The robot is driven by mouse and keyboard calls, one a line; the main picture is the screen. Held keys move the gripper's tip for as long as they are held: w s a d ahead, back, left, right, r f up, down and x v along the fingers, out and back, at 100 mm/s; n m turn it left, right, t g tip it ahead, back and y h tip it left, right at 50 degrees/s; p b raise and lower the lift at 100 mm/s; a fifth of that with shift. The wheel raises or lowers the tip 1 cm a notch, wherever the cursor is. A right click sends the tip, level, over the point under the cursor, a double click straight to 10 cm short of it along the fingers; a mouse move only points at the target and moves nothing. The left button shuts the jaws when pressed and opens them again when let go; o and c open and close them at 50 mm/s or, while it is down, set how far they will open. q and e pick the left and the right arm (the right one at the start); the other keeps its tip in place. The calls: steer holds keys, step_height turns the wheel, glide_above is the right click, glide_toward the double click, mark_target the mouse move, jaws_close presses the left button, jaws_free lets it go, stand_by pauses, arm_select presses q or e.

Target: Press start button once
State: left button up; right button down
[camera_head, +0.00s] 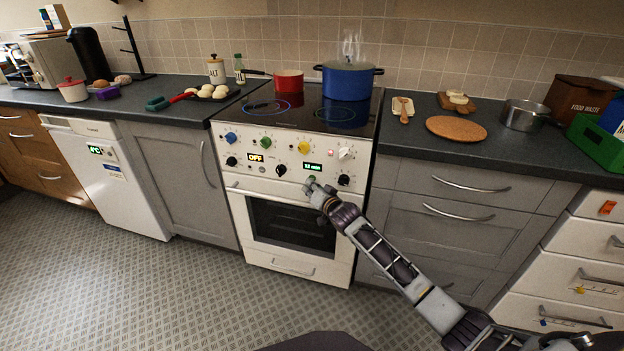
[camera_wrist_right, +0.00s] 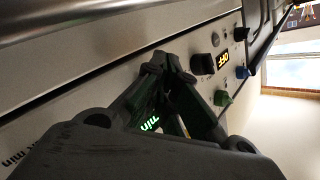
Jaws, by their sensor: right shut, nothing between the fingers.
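The cooker's front control panel (camera_head: 325,155) carries knobs, a display reading OFF (camera_head: 255,157) and a green timer display (camera_head: 312,166). I cannot pick out a start button; the part of the panel behind my fingers is hidden. My right gripper (camera_head: 311,184) is shut and empty, its tips just below the timer display. In the right wrist view the shut fingertips (camera_wrist_right: 162,66) are close to the panel; I cannot tell whether they touch. Green digits (camera_wrist_right: 149,123) show between the fingers, and the OFF display (camera_wrist_right: 223,60) is beyond them. My left gripper is not in view.
Black knobs (camera_head: 281,169) (camera_head: 343,180) flank my gripper, with coloured knobs (camera_head: 303,147) above. The oven door handle (camera_head: 265,195) runs below. A steaming blue pot (camera_head: 347,81) and a red pan (camera_head: 289,81) stand on the hob. The floor in front is clear.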

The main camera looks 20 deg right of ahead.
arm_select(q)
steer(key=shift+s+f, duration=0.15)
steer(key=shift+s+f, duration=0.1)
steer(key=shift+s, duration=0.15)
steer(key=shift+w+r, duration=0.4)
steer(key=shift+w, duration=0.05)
arm_select(e)
steer(key=shift+w+d, duration=0.15)
steer(key=shift+w, duration=0.1)
arm_select(q)
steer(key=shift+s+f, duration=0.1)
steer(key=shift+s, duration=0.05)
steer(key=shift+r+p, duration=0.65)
steer(key=shift+p, duration=0.15)
arm_select(e)
steer(key=shift+s+a, duration=0.35)
steer(key=shift+s, duration=0.3)
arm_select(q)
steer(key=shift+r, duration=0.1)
arm_select(e)
steer(key=shift+s+a, duration=0.1)
steer(key=shift+a, duration=0.05)
